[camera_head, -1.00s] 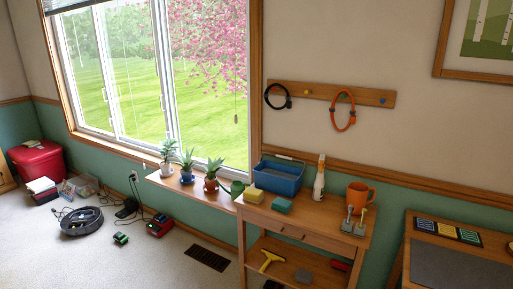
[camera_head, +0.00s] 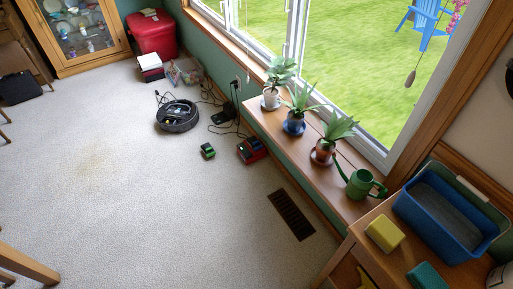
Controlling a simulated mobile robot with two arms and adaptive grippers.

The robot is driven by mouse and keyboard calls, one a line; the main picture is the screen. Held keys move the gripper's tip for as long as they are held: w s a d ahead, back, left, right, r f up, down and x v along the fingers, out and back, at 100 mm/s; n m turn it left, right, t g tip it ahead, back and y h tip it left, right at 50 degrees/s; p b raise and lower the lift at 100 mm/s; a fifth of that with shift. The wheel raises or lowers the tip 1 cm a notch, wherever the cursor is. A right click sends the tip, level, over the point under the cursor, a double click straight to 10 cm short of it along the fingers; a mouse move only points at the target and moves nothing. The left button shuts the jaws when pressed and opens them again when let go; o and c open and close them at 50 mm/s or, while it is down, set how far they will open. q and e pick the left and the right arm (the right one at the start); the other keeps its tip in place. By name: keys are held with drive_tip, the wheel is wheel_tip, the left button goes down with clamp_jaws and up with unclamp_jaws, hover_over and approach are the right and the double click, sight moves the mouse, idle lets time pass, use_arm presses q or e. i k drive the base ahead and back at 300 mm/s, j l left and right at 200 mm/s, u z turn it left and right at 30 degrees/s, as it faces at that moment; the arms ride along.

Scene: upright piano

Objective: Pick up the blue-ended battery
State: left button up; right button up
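I cannot make out a battery with a blue end in this view. A small block with a green top and dark lower part (camera_head: 207,151) lies on the carpet, and it may be a battery. Right of it stands a red and black device with a green part on top (camera_head: 251,151), which looks like a charger. A black robot vacuum (camera_head: 178,117) sits on the carpet behind them, with small details on top too small to tell. Neither of my grippers is in view.
Black cables and a dark adapter (camera_head: 223,116) lie by the wall. A clear bin (camera_head: 187,71) and red chest (camera_head: 153,34) stand farther back. A shelf holds potted plants and a green watering can (camera_head: 361,184). A blue tub (camera_head: 447,218) is at right.

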sight(255, 143)
drive_tip(key=i+z, duration=0.1)
drive_tip(key=z, duration=0.4)
drive_tip(key=i+j+z, duration=0.15)
drive_tip(key=j+z, duration=0.6)
drive_tip(key=j, duration=0.15)
drive_tip(key=j+z, duration=0.4)
drive_tip(key=i+j, duration=0.05)
drive_tip(key=j, duration=0.05)
